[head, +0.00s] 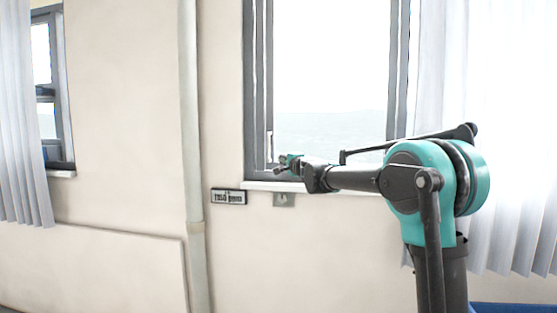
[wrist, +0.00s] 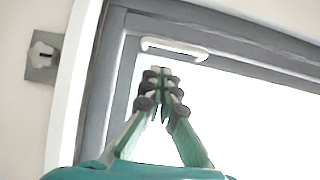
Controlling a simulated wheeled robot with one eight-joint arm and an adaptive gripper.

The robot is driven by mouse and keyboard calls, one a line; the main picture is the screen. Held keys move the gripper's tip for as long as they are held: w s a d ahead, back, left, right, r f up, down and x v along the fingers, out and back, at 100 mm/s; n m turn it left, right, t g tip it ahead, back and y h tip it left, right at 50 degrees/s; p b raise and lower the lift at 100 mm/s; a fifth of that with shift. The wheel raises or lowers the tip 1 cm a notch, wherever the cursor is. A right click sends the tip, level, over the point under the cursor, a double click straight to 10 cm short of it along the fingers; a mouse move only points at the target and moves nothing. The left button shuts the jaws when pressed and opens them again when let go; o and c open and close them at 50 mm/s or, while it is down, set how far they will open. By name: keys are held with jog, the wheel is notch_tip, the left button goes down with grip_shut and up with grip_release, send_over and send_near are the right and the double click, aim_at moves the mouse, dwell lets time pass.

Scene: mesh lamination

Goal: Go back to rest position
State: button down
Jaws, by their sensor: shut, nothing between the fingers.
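My gripper (wrist: 160,75) shows in the wrist view with its two green fingers meeting at the tips. It is shut and holds nothing. In the head view my gripper (head: 281,164) is small, at the left end of my teal and dark grey arm. The arm stretches left across the lower part of the window (head: 330,70). In the wrist view the fingertips overlap the window's grey frame (wrist: 98,95) and bright pane, just below a white handle-like loop (wrist: 175,48). I cannot tell how far the tips are from the window.
A vertical pipe (head: 190,120) runs down the wall left of the window. White curtains (head: 490,70) hang at the right, behind my arm. Another curtain (head: 22,120) hangs far left.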

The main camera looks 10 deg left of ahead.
jog(key=s+d+f+n+g+h, duration=0.3)
jog(key=s+d+f, duration=0.8)
jog(key=s+f, duration=0.4)
jog(key=s+d+f+n+g+h, duration=0.3)
jog(key=s+d+f, duration=0.8)
jog(key=s+f, duration=0.4)
jog(key=s+d+f+n+g+h, duration=0.3)
jog(key=s+d+f, duration=0.9)
jog(key=s, duration=0.8)
notch_tip(320, 180, down, 3)
jog(key=n+g, duration=0.2)
jog(key=n, duration=0.1)
jog(key=shift+s, duration=0.2)
jog(key=c, duration=2.2)
grip_release()
